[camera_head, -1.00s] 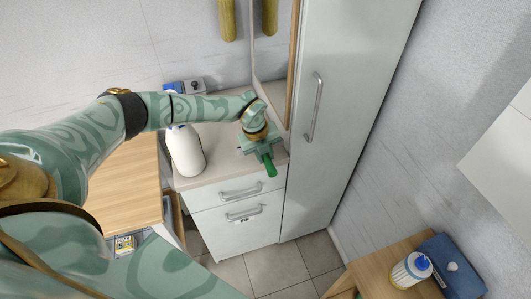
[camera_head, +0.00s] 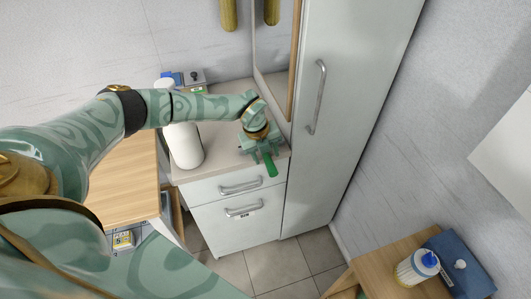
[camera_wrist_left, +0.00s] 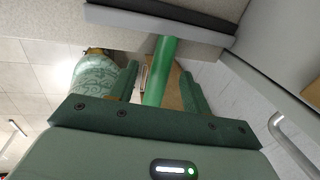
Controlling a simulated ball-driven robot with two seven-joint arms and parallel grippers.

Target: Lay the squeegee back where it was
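The squeegee has a green handle that shows in the head view (camera_head: 269,165), pointing down past the front edge of the countertop (camera_head: 222,142). In the left wrist view its handle (camera_wrist_left: 160,72) runs between my fingers, and its wide grey and black head (camera_wrist_left: 165,20) lies across the top. My left gripper (camera_head: 262,150) is at the front right of the countertop, around the handle. In the left wrist view its fingers (camera_wrist_left: 157,80) stand apart, with a visible gap on each side of the handle. My right gripper is not in view.
A white bottle (camera_head: 185,146) stands on the countertop left of my gripper, with a small grey box (camera_head: 195,77) behind. A tall cabinet (camera_head: 345,120) rises close on the right.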

